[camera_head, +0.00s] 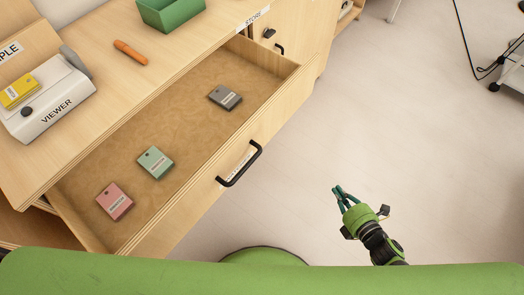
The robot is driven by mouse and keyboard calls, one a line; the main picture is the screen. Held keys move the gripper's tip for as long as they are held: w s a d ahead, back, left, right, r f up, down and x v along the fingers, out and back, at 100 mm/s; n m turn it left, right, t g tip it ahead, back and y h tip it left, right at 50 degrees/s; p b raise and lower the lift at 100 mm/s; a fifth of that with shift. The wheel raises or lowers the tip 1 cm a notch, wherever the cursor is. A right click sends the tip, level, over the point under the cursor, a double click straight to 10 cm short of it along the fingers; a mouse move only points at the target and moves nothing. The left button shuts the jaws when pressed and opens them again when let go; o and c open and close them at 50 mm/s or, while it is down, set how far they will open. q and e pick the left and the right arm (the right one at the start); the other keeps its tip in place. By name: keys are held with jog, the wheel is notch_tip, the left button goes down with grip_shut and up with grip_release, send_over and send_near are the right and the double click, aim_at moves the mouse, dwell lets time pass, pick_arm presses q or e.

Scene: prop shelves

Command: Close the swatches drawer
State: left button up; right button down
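The drawer (142,124) is pulled well out of the wooden cabinet. Its tan floor holds a pink swatch block (115,201), a green one (155,162) and a dark grey one (225,97). A black bar handle (240,165) is on the drawer's front, beside a label too small to read. My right gripper (345,194) is in the open space right of the handle, apart from the drawer. Its fingers look parted, with nothing between them. My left gripper is not in view.
On the cabinet top are a white viewer box (50,100) with a yellow block (19,91), an orange marker (130,52) and a green tray (170,12). A cupboard labelled STORE is behind. The pale floor (400,120) right of the drawer is clear.

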pick_arm(q)
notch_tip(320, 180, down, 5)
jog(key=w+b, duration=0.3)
jog(key=b, duration=0.1)
pick_arm(e)
jog(key=s+a+r+n+g+y, duration=0.25)
jog(key=a+r+n+y, duration=0.85)
jog(key=r+n, duration=0.7)
pick_arm(q)
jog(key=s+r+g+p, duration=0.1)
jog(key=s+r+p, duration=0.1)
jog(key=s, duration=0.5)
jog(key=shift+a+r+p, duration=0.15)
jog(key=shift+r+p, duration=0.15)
jog(key=shift+p, duration=0.6)
pick_arm(e)
jog(key=w+a+f+n+h, duration=0.1)
jog(key=w+a+f+n, duration=0.1)
jog(key=w+a, duration=0.5)
jog(key=a, duration=0.4)
jog(key=shift+w+a+f+t, duration=0.25)
jog(key=shift+w+a+t, duration=0.1)
jog(key=shift+w+a, duration=0.05)
